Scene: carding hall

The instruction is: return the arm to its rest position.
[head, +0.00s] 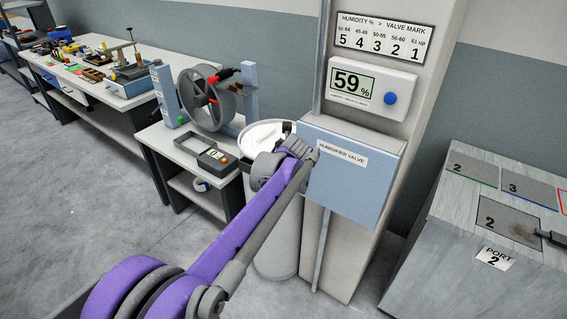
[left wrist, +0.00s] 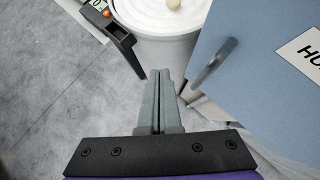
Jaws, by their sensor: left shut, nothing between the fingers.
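My left arm (head: 225,240), purple and grey, reaches from the bottom left of the head view toward the humidifier valve box (head: 345,185). Its wrist end overlaps the box's left edge and the white drum in that view. The fingers are hard to make out there. In the left wrist view my left gripper (left wrist: 158,76) is shut, with its two grey fingers together and nothing between them. It appears below the drum's rim and left of the blue box, apart from the box's grey handle (left wrist: 214,62). My right gripper is not in view.
A white drum (head: 272,240) stands beside the pillar. A small table (head: 165,141) left of it carries a scale (head: 207,156) and a wheel device (head: 212,98). A grey cabinet (head: 455,225) with numbered plates stands at the right. The floor at left is clear.

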